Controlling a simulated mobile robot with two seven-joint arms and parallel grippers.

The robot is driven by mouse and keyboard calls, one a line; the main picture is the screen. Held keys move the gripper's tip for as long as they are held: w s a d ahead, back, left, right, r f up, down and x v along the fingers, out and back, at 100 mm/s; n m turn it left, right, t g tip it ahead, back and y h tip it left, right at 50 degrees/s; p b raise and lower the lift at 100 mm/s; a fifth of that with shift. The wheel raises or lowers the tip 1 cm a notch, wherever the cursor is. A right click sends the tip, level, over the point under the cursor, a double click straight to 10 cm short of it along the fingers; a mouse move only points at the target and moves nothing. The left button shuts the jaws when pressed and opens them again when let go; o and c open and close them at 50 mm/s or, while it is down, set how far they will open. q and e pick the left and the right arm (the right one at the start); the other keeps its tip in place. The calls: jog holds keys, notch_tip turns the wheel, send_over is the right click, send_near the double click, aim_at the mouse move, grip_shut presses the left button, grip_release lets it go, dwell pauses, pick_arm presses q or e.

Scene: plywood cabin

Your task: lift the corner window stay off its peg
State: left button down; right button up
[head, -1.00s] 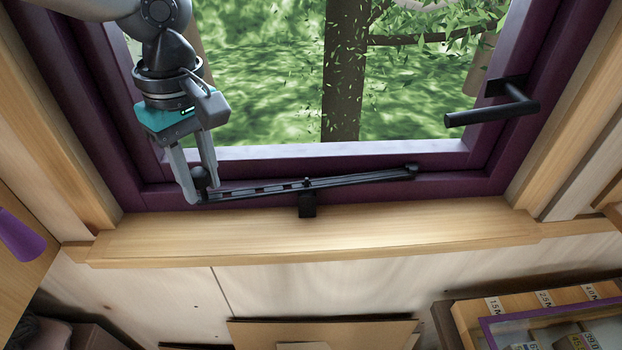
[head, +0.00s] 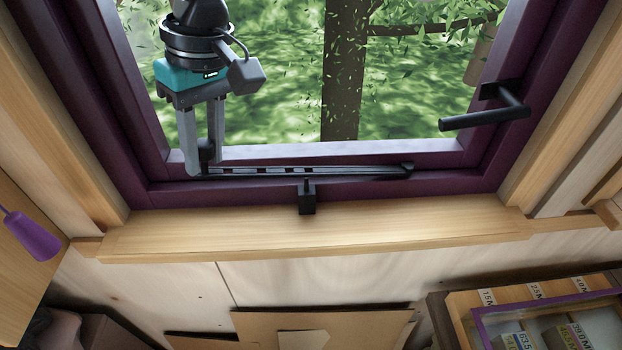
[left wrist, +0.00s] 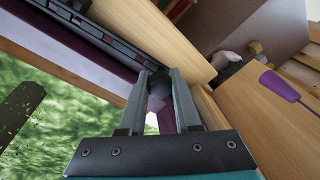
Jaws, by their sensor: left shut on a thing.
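The window stay (head: 330,171) is a black slotted bar along the bottom of the purple window frame, its right end at a pivot (head: 408,168). My left gripper (head: 204,164) is shut on the dark knob at its left end, and the knob also shows between the fingers in the left wrist view (left wrist: 159,88). The black peg (head: 307,197) stands on its block at the sill's back edge. The bar passes behind the peg on the glass side, and the peg's tip shows free in front of it. My right gripper is not in view.
A black window handle (head: 487,114) juts from the frame at right. The wooden sill (head: 320,232) is bare. A purple-handled tool (head: 32,237) is at the left and a box with labelled compartments (head: 540,310) at lower right.

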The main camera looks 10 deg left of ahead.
pick_arm(q)
jog(key=shift+r, duration=0.1)
jog(key=shift+g+y, duration=0.3)
jog(key=shift+y, duration=0.4)
jog(key=shift+p+v, duration=1.05)
jog(key=shift+v, duration=1)
jog(key=c, duration=1.1)
grip_release()
jog(key=shift+w+d+r, duration=0.1)
jog(key=shift+d+r, duration=0.05)
jog(key=shift+d, duration=0.15)
jog(key=shift+o, duration=0.9)
jog(key=o, duration=0.4)
